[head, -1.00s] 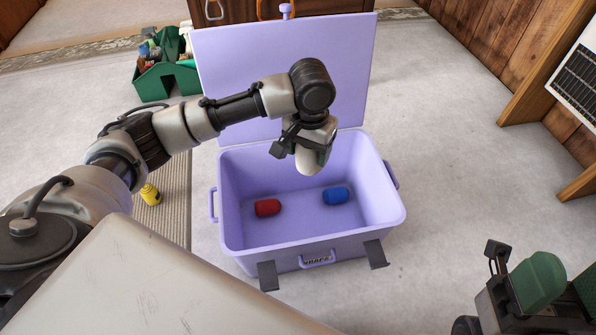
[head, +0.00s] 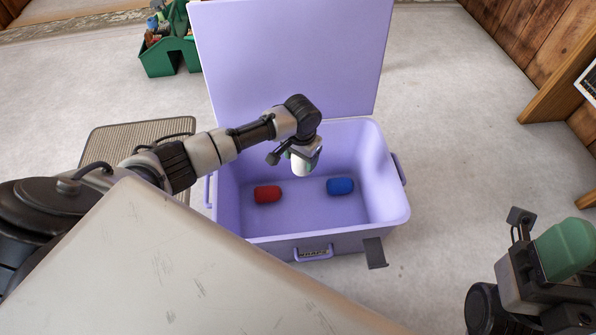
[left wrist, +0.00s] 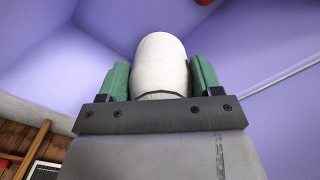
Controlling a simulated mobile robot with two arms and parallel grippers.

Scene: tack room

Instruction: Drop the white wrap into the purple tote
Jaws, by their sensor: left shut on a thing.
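The white wrap (head: 301,166) is a white roll held in my left gripper (head: 303,158). In the left wrist view the wrap (left wrist: 160,64) sits between the two green finger pads of the left gripper (left wrist: 161,80). The purple tote (head: 330,228) stands open on the floor, its lid (head: 290,60) raised at the back. The left gripper and wrap are over the tote's opening, apart from its floor. A red wrap (head: 267,194) and a blue wrap (head: 340,186) lie inside on the tote's bottom. My right gripper (head: 540,255) is at the lower right, away from the tote; its fingertips do not show clearly.
A green caddy (head: 165,52) with several items stands behind on the left. A ribbed mat (head: 125,143) lies left of the tote. The floor to the right is clear.

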